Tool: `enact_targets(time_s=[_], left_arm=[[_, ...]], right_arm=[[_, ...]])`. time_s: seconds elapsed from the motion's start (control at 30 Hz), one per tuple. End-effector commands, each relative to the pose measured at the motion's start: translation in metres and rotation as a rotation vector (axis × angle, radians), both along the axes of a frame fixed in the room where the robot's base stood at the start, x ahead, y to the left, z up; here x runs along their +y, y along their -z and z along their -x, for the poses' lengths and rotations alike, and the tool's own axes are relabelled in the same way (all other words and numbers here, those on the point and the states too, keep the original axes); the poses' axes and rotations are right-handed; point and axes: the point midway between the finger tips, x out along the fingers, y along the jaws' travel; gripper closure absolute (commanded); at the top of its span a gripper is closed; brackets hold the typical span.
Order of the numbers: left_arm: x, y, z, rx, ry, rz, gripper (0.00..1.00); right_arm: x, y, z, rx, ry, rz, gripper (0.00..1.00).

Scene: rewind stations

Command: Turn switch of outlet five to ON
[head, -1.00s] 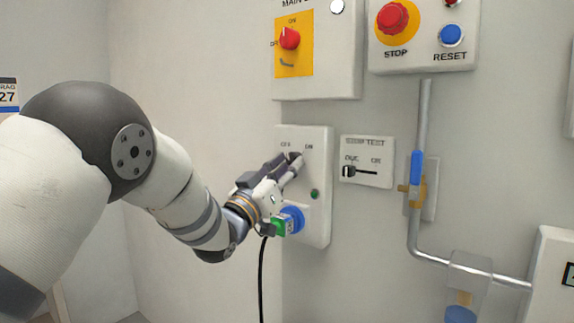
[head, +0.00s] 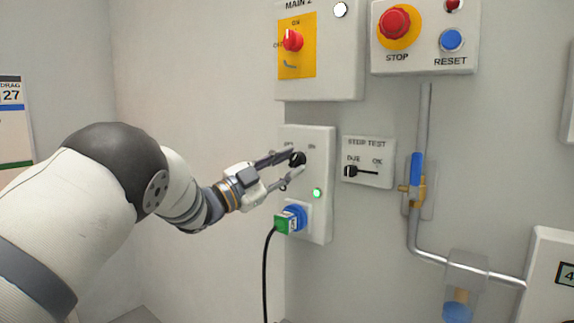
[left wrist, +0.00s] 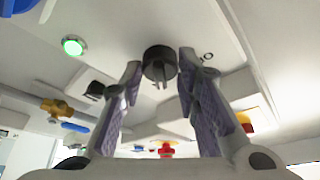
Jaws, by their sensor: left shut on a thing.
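The outlet panel (head: 320,150) is a white box on the wall with OFF and ON marks at its top. Its black rotary switch (head: 298,158) is between the fingertips of my left gripper (head: 294,162). In the left wrist view the black knob (left wrist: 160,64) shows between the tips of my left gripper (left wrist: 160,72), which is shut on it. The fingers partly cover the knob and the OFF mark in the head view, so its exact pointing is hard to read. A green lamp (head: 317,193) on the panel is lit. My right gripper is not in view.
Below the switch, a blue socket holds a green plug (head: 285,223) with a hanging black cable. A MAIN 2 box (head: 340,60) is above. A STOP/RESET box (head: 425,62), a STOP TEST slider plate (head: 368,161) and a pipe with a blue-handled valve (head: 416,170) are to the right.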

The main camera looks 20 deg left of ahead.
Motion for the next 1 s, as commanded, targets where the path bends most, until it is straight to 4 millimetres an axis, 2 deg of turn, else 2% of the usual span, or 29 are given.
enact_targets(time_s=[0.33,0.93,0.97,1.0], left_arm=[[0.0008,-0.0030,-0.0002,-0.053,0.000,-0.137,0.99],[0.0009,-0.0029,-0.0004,-0.063,0.000,-0.166,0.99],[0.0009,-0.0029,-0.0004,-0.063,0.000,-0.166,0.66],[0.0008,-0.0029,-0.0003,-0.063,0.000,-0.166,0.57]], right_arm=[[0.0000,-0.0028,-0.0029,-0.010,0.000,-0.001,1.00],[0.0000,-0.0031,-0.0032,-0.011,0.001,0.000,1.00],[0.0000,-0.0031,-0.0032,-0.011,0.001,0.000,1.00],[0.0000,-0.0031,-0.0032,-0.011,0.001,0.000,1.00]])
